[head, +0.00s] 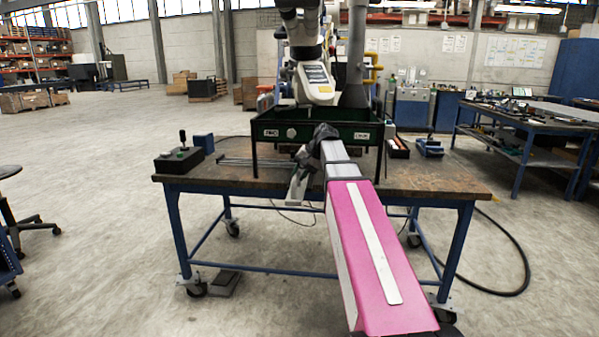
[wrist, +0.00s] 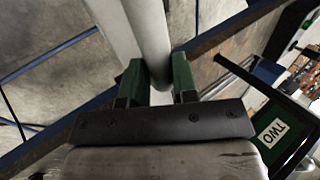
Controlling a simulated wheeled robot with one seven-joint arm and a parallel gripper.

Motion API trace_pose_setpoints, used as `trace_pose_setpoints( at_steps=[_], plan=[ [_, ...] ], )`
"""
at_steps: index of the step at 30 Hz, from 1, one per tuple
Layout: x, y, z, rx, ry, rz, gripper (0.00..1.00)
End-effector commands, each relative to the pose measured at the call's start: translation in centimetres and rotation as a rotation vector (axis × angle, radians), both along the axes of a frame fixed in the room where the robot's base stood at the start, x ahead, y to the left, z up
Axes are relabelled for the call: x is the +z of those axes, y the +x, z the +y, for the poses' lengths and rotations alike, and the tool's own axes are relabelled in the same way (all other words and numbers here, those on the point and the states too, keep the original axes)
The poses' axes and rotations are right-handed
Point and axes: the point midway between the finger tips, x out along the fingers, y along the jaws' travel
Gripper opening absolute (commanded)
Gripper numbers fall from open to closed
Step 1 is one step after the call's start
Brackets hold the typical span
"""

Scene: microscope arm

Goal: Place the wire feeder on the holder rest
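The wire feeder (wrist: 150,35) shows in the wrist view as a light grey, rounded body between the green finger pads of my gripper (wrist: 160,82). Both pads appear to touch its sides, and its far end runs out of the top of the picture. In the head view the pale wire feeder (head: 297,186) hangs slanting at the table's front edge, below my wrist. My gripper (head: 304,163) is partly hidden there by my arm. I cannot pick out the holder rest for certain in either view.
A black-framed green tray (head: 275,133) stands mid-table under a white machine (head: 316,85). Its TWO label (wrist: 274,133) shows at the wrist view's right. A joystick box (head: 178,158) sits on the left of the worktable (head: 430,180), whose front right is clear.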

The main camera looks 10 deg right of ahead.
Motion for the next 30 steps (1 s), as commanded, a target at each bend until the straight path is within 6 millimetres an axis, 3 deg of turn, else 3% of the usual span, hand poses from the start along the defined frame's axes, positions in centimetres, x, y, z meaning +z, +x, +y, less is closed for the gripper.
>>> trace_pose_setpoints(
  at_steps=[1,2,14,30],
  plan=[
    [-0.1,0.0,0.0,0.0,0.0,0.005,0.42],
    [-0.1,0.0,0.0,0.0,0.0,0.005,0.52],
    [0.5,-0.1,-0.3,-0.002,-0.001,0.001,0.52],
    [8.3,-1.7,-5.1,-0.002,0.0,0.001,0.52]
  ],
)
